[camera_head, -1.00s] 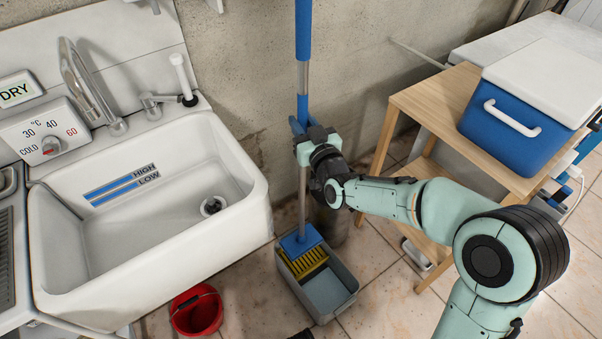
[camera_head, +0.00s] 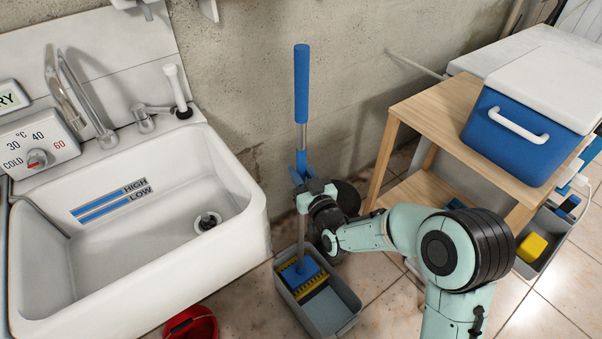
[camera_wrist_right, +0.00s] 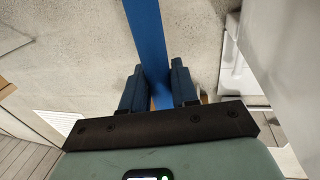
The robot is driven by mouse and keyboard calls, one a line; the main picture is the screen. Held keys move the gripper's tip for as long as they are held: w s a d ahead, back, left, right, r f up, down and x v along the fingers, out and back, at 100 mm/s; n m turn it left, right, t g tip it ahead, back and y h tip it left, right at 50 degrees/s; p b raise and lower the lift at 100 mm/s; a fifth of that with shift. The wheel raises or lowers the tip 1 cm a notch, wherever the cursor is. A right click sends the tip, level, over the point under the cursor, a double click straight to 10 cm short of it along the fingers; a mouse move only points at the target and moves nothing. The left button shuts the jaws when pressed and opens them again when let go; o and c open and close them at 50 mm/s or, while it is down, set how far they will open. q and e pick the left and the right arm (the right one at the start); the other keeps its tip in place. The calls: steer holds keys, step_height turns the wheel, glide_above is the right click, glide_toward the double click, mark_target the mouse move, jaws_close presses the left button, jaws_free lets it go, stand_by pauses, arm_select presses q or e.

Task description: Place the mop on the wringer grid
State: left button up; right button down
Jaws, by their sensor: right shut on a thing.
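The mop stands nearly upright, with a blue grip (camera_head: 301,85) at its top and a flat blue head (camera_head: 300,275) at its bottom. My right gripper (camera_head: 309,190) is shut on the blue lower part of its handle, which also shows between the fingers in the right wrist view (camera_wrist_right: 148,35). The yellow wringer grid (camera_head: 318,281) sits at the back end of a grey bucket (camera_head: 345,324) on the floor. The mop head is over the grid and covers part of it. I cannot tell how firmly it rests there. My left gripper is out of view.
A white sink (camera_head: 252,225) stands left of the bucket, with a red bucket (camera_head: 192,322) below it. A wooden table (camera_head: 430,110) with a blue cooler (camera_head: 510,140) stands on the right. The wall is close behind the mop. Tiled floor is open in front.

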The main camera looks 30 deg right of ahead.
steer(key=shift+r, duration=0.15)
steer(key=c, duration=0.9)
jaws_free()
steer(key=shift+f, duration=0.25)
steer(key=shift+o, duration=0.2)
steer(key=shift+r, duration=0.1)
